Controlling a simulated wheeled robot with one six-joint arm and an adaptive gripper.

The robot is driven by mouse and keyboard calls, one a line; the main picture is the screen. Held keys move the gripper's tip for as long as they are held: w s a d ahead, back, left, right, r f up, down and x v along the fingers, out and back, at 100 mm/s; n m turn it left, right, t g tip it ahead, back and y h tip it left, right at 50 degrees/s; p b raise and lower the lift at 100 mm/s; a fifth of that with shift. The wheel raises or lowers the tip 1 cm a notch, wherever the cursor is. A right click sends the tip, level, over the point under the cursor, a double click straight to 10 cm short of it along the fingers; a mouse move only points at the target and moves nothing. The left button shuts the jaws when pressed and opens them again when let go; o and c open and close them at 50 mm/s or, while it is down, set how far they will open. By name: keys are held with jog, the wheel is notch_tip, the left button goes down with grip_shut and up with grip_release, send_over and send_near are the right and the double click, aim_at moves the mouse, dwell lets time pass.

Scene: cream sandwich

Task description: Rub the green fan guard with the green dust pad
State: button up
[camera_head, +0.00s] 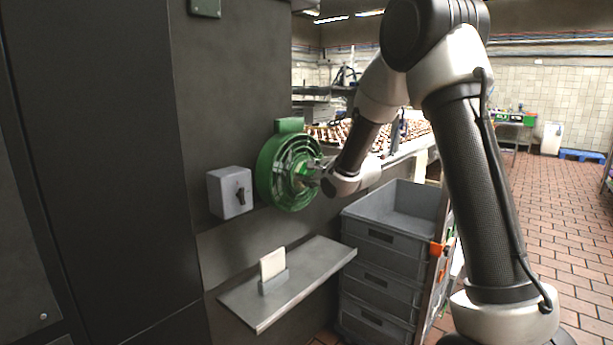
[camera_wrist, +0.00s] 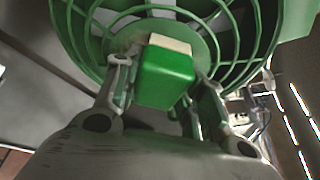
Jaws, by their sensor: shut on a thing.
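The green fan guard (camera_head: 268,172) is a round wire cage on the dark wall in the head view. It fills the top of the wrist view (camera_wrist: 215,27). My gripper (camera_head: 314,172) is right in front of the guard. In the wrist view my gripper (camera_wrist: 160,88) is shut on the green dust pad (camera_wrist: 166,76), a green block with a pale cream face layer. The pale side is turned toward the middle of the guard and appears to be against it or very close; I cannot tell if they touch. In the head view the pad is hard to make out.
A grey switch box (camera_head: 230,192) is on the wall left of the guard. Below is a metal shelf (camera_head: 318,262) with an upright cream pad (camera_head: 272,263) in a small holder. Stacked grey crates (camera_head: 376,260) stand at the right, under my arm.

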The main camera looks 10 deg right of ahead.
jog(key=w+d, duration=0.1)
jog(key=d, duration=0.1)
jog(key=w+d, duration=0.2)
jog(key=shift+w+d, duration=0.1)
jog(key=shift+d, duration=0.15)
dwell(0.4)
jog(key=s+d, duration=0.3)
jog(key=s, duration=0.2)
jog(key=shift+d, duration=0.3)
jog(key=shift+s+d, duration=0.85)
jog(key=shift+s, duration=0.3)
